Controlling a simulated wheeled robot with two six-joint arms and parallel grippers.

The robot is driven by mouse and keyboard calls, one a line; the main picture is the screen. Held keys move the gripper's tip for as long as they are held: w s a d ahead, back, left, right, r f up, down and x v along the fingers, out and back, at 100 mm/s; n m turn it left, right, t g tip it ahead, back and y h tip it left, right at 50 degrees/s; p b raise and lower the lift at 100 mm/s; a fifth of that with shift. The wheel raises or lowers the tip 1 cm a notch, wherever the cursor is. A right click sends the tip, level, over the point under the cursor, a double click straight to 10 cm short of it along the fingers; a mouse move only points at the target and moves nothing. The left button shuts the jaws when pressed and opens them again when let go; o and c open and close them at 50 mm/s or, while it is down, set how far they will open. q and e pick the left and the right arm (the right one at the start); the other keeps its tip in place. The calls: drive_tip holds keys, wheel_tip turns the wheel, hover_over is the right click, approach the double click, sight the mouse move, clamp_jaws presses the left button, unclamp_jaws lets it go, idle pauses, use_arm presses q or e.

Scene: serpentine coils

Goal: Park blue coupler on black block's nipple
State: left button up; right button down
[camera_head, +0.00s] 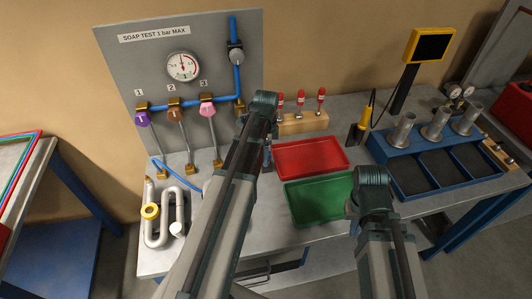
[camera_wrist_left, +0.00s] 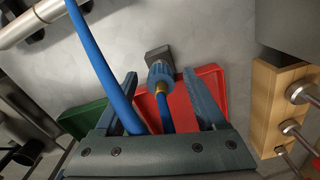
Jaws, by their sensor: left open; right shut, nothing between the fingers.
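The blue coupler (camera_wrist_left: 160,73) shows in the left wrist view, with its brass end and blue hose (camera_wrist_left: 166,115) leading down between my fingers. It is lined up against the small black block (camera_wrist_left: 158,54); I cannot tell how far the nipple is inside it. My left gripper (camera_wrist_left: 160,82) is open, one finger on each side of the coupler and hose, with gaps on both sides. In the head view my left arm mostly hides this spot. My right gripper is hidden behind its own arm in the head view.
A red tray (camera_head: 310,142) and a green tray (camera_head: 292,203) lie close by. A wooden rack (camera_head: 312,123) with red-topped pieces stands behind. A second stretch of blue hose (camera_wrist_left: 98,55) crosses beside my left finger. White piping (camera_head: 161,229) stands at the bench's left.

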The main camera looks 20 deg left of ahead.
use_arm(q)
wheel_tip(320, 180, up, 14)
drive_tip(key=p, duration=1.3)
drive_tip(key=shift+p, duration=0.4)
drive_tip(key=shift+f, duration=0.15)
drive_tip(key=s+d+f+n+b, duration=0.5)
drive_tip(key=s+d, duration=0.3)
drive_tip(key=d, duration=0.3)
drive_tip(key=s+d+f+n+y+b, duration=0.1)
drive_tip(key=s+d+f+n+b, duration=0.3)
drive_tip(key=s+d, duration=0.4)
drive_tip(key=shift+s+d+f+n+b, duration=0.15)
drive_tip(key=shift+d+f+n+b, duration=0.25)
drive_tip(key=shift+d+f+b, duration=1.05)
drive_tip(key=shift+d+r+p, duration=0.45)
drive_tip(key=shift+r, duration=0.1)
